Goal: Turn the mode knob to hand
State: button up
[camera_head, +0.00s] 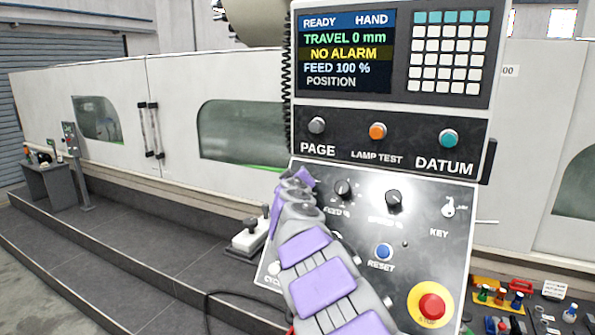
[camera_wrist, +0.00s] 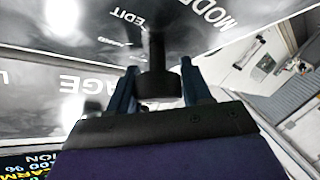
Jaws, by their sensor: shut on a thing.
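The mode knob (camera_wrist: 156,84) is a dark round knob on the black panel, beside the printed words MODE and EDIT. In the wrist view it sits between the two fingers of my gripper (camera_wrist: 160,88), which is shut on it. In the head view my gripper (camera_head: 293,183) reaches the upper left of the lower control panel (camera_head: 455,270) and hides the knob. The display (camera_head: 345,50) reads READY, HAND, TRAVEL 0 mm, NO ALARM, FEED 100 % and POSITION. The knob's pointer direction cannot be told clearly.
A feed knob (camera_head: 343,189) and another black knob (camera_head: 394,200) are close to the right of my gripper. A key switch (camera_head: 448,207), blue reset button (camera_head: 384,252) and red stop button (camera_head: 432,306) lie farther right and below. PAGE, LAMP TEST and DATUM buttons are above.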

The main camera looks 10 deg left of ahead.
jog(key=shift+a+r+n+g+y+p, duration=0.1)
jog(key=shift+r+n+g+y+p, duration=0.15)
jog(key=shift+n+p, duration=0.35)
jog(key=shift+r+n+g+y+p, duration=0.15)
jog(key=shift+n+y+p, duration=0.25)
jog(key=shift+p, duration=0.25)
jog(key=shift+f+n+y+p, duration=0.25)
jog(key=shift+n+p, duration=0.05)
jog(key=shift+p, duration=0.15)
jog(key=shift+f, duration=0.1)
jog(key=o, duration=0.9)
jog(key=shift+a, duration=0.15)
jog(key=shift+s, duration=0.1)
jog(key=b+v, duration=0.1)
jog(key=v, duration=1.6)
